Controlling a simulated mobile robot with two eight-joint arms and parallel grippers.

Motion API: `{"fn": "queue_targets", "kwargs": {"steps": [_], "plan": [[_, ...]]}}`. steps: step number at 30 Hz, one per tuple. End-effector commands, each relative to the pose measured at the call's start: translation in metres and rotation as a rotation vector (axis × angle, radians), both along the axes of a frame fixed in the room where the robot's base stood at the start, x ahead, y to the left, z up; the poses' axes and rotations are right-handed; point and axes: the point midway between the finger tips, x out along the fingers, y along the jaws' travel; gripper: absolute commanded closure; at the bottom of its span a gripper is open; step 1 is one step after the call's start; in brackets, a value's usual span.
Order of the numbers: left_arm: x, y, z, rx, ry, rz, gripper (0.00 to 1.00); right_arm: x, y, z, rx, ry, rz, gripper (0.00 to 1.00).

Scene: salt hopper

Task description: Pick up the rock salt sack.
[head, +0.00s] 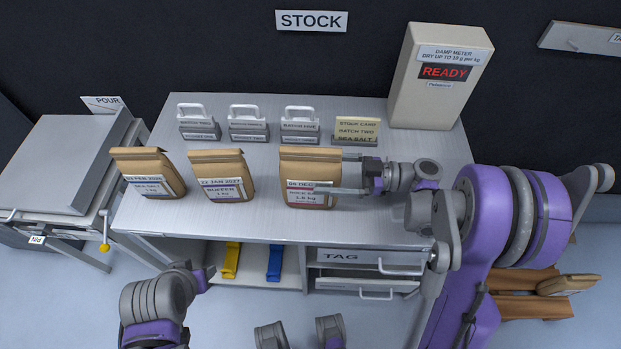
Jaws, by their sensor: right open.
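The rock salt sack (310,165) is a brown paper bag with a red-striped label, partly covered by a finger. It stands upright on the bench, the rightmost of three sacks. My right gripper (328,174) is open and comes in from the right. One finger reaches across the sack's front over the label and the other lies toward its back right side. The jaws straddle the sack's right part; I cannot tell whether they touch it. My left gripper (204,275) is low in front of the bench, away from the sacks; its jaws are unclear.
A sea salt sack (147,168) and a buffer sack (220,170) stand to the left on the bench (270,222). Several clips and a stock card (357,131) line up behind. A damp meter (437,80) reading READY stands at back right.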

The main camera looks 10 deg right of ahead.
Motion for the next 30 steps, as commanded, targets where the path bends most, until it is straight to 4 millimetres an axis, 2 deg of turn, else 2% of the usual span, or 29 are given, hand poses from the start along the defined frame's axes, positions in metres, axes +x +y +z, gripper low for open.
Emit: {"fn": "queue_targets", "kwargs": {"steps": [3,6,16,30], "plan": [[0.001,0.0,0.003,0.0,-0.001,0.0,0.5,0.005,0.02,-0.002,0.001,0.0,0.005,0.0],[0.001,0.0,0.005,0.0,-0.002,0.0,0.5,0.008,0.031,-0.002,0.0,0.0,0.004,0.0],[0.001,0.0,0.005,0.0,-0.002,0.0,0.5,0.011,0.037,-0.003,-0.001,0.001,0.0,0.02],[0.001,0.0,0.005,0.0,-0.002,0.0,0.5,0.011,0.036,-0.003,-0.001,0.001,0.0,0.86]]}}
